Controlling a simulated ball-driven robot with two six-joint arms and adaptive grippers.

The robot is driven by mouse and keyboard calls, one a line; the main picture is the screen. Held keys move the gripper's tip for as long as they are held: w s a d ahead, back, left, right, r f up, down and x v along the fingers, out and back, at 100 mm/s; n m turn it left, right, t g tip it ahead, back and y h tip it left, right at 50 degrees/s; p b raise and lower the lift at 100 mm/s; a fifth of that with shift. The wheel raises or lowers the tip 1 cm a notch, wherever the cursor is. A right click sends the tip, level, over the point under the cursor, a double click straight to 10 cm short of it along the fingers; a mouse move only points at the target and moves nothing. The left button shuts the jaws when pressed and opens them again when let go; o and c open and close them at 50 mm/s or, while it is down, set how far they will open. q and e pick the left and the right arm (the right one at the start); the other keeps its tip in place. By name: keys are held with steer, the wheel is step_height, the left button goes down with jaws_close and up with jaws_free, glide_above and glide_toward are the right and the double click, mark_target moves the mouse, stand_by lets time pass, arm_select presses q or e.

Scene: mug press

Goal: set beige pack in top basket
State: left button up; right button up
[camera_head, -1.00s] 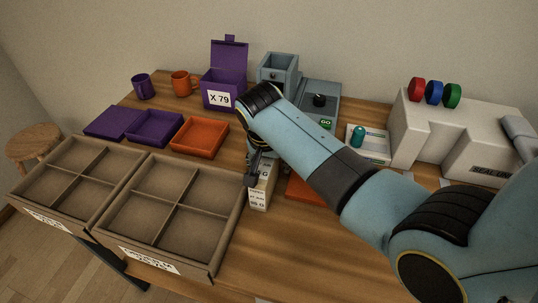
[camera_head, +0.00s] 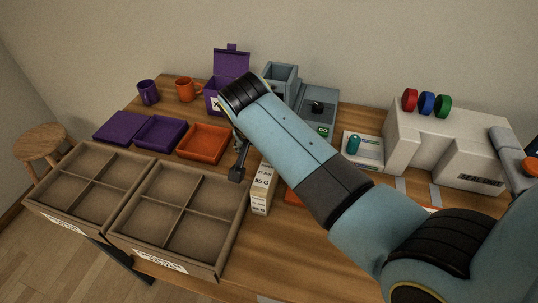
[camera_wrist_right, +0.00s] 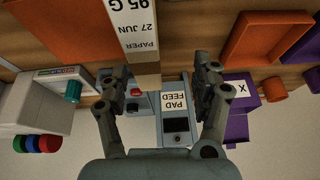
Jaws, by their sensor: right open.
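The beige pack (camera_head: 261,190), a tall narrow box with printed labels, stands upright on the table just right of the right brown tray. It also shows at the top of the right wrist view (camera_wrist_right: 133,28). My right gripper (camera_head: 239,172) is open and empty, close to the pack's left side in the head view. In the right wrist view its open fingers (camera_wrist_right: 160,85) point toward the pack's side of the picture. Two brown divided trays, left (camera_head: 84,207) and right (camera_head: 172,243), have empty compartments. I cannot tell which is the top basket. My left gripper is out of view.
Purple trays (camera_head: 160,133), an orange tray (camera_head: 204,143), mugs (camera_head: 186,90) and a purple box (camera_head: 230,65) stand behind. A grey press (camera_head: 318,107) and white machine (camera_head: 440,145) stand right. Bare table lies in front of the pack.

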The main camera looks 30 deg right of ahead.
steer(key=s+r+p, duration=0.1)
steer(key=p, duration=0.3)
steer(key=shift+s+r+g, duration=0.25)
steer(key=shift+r+g, duration=0.05)
steer(key=shift+r, duration=0.05)
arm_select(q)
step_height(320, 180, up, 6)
arm_select(e)
steer(key=shift+r, duration=0.15)
steer(key=b+x, duration=0.5)
steer(key=x, duration=0.1)
steer(key=shift+b, duration=0.4)
steer(key=f+b, duration=0.2)
steer(key=d+f+b, duration=0.1)
steer(key=f+b, duration=0.1)
steer(key=b, duration=0.1)
steer(key=shift+f, duration=0.25)
steer(key=shift+w+d+f+b, duration=0.2)
steer(key=shift+f+b, duration=0.1)
steer(key=shift+b, duration=0.1)
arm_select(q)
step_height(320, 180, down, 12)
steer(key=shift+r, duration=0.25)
arm_select(e)
steer(key=shift+r, duration=0.1)
steer(key=shift+s, duration=0.1)
jaws_close()
